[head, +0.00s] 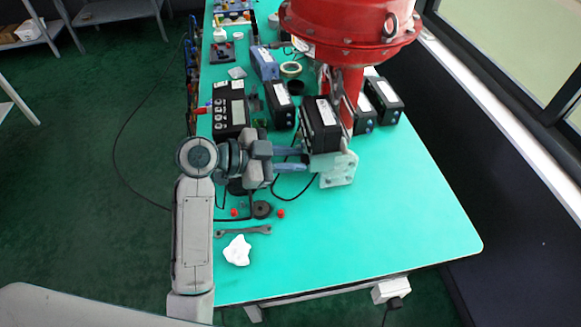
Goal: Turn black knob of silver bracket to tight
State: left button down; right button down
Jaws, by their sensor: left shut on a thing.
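The silver bracket (338,172) stands on the green table below the red actuator, with a black box (321,127) above it. My left gripper (304,161) comes in from the left, level, with its fingertips at the left side of the bracket. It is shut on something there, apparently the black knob. The knob is hidden by the fingers, so its turn position cannot be seen. My right gripper is not in view.
A large red actuator (350,35) rises behind the bracket. A wrench (243,231), white crumpled cloth (237,250) and small red parts lie nearer. The table's right front is clear.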

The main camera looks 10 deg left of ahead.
pick_arm(q)
jog(key=shift+m+t+b, duration=0.5)
jog(key=shift+m+b, duration=0.1)
jog(key=shift+b, duration=0.45)
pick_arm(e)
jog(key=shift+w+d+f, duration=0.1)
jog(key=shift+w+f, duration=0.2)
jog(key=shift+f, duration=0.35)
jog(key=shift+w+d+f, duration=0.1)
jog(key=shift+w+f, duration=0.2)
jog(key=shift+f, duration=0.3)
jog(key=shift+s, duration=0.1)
pick_arm(q)
jog(key=c, duration=1.5)
grip_release()
jog(key=shift+d, duration=0.1)
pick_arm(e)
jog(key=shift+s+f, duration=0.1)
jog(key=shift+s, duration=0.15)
pick_arm(q)
jog(key=shift+s, duration=0.1)
